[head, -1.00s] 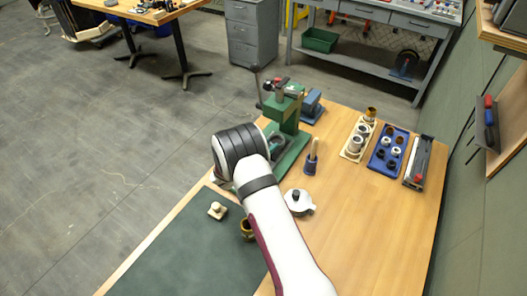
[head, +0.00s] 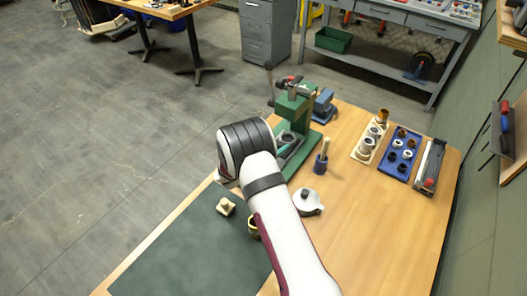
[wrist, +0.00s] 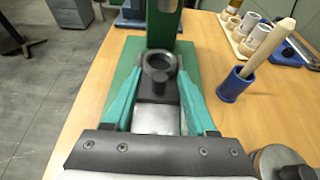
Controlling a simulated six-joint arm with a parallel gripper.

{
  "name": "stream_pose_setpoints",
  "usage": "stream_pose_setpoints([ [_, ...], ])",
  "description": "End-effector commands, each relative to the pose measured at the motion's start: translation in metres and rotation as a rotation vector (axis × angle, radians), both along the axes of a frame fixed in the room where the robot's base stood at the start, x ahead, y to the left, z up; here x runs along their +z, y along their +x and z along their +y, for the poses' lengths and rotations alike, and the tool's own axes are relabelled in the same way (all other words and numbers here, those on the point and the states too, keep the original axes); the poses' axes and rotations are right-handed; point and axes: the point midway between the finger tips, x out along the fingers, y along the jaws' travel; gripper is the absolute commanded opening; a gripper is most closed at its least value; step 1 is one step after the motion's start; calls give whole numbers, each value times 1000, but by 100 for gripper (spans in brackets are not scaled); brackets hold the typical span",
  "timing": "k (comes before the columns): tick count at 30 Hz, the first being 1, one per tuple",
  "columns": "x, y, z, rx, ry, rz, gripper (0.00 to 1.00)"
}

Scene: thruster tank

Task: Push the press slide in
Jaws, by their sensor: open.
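The green press (head: 293,108) stands at the table's left edge, beyond my arm. In the wrist view its green column and base (wrist: 122,72) lie ahead of me. The press slide (wrist: 157,117) is a pale metal plate with a dark upright knob, and a dark ring (wrist: 158,62) sits at its far end. My gripper (wrist: 160,75) is open, with its teal fingers on either side of the slide and knob. I cannot tell whether a finger touches the slide. My wrist hides part of the press base in the head view.
A blue cup with a wooden-handled tool (head: 321,163) and a grey lidded pot (head: 307,201) stand right of the press. Trays of rings (head: 401,153) lie farther right. The table's right front is clear.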

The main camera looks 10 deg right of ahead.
Motion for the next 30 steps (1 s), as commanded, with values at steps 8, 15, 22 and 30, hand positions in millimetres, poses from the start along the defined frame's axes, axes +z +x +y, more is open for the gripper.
stream_pose_setpoints([
  [8, 33, -55, 57, 5, 0, -1, 57],
  [15, 49, -83, 83, 2, -1, -1, 57],
  [22, 50, -86, 85, -1, 0, 0, 57],
  [30, 52, -86, 83, -12, 6, -4, 57],
])
